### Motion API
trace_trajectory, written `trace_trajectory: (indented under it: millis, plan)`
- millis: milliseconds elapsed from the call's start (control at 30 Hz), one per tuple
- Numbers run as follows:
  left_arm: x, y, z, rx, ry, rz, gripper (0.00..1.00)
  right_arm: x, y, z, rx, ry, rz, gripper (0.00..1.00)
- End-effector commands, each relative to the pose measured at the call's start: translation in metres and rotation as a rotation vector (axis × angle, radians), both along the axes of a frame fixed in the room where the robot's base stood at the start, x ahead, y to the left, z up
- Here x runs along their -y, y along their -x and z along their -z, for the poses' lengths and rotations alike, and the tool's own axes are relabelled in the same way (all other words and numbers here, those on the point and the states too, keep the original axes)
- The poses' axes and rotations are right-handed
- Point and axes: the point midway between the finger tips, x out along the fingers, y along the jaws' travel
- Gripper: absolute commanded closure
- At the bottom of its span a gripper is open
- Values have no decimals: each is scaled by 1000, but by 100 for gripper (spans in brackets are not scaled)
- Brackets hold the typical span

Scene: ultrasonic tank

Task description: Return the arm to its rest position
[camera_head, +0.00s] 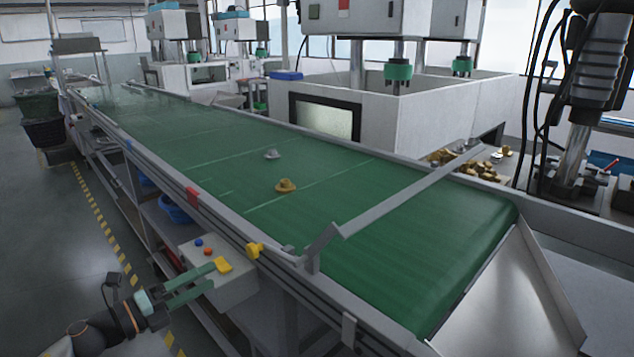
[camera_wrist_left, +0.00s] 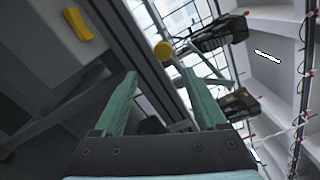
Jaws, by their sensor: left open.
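My left arm comes in at the lower left of the head view. Its gripper (camera_head: 198,280) has green fingers, which are spread apart with nothing between them. It is beside the conveyor's near side, overlapping the grey control box (camera_head: 236,290) in the picture; I cannot tell whether they touch. In the left wrist view the same gripper (camera_wrist_left: 160,82) shows both green fingers apart and empty. My right gripper is in neither view.
The green conveyor belt (camera_head: 330,195) carries a brass part (camera_head: 285,186) and a grey part (camera_head: 272,154). A grey guide bar (camera_head: 400,195) crosses it. White tanks (camera_head: 440,105) stand behind. Open floor (camera_head: 60,230) with a yellow-black line lies at left.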

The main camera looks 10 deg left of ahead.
Motion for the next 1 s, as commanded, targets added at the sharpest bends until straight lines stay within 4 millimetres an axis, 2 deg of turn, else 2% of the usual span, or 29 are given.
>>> trace_trajectory:
  millis: [167, 267, 367, 400, 533, 600, 733, 833, 1000]
  plan:
    - [30, 26, 47, -227, 364, -120, 26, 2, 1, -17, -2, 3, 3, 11]
    - [46, 56, 91, -443, 663, -264, 26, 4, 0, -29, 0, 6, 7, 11]
    - [62, 99, 137, -677, 952, -436, 26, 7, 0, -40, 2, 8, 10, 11]
    - [70, 119, 155, -770, 1059, -511, 26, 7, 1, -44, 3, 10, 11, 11]
    - [95, 187, 201, -1037, 1350, -740, 26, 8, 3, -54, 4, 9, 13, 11]
    - [107, 217, 216, -1142, 1456, -837, 26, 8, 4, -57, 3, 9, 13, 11]
    - [123, 253, 230, -1263, 1576, -955, 26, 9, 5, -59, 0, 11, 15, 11]
    - [129, 264, 234, -1301, 1613, -991, 26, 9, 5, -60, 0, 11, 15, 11]
    - [129, 265, 236, -1306, 1615, -997, 26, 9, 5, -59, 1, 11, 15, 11]
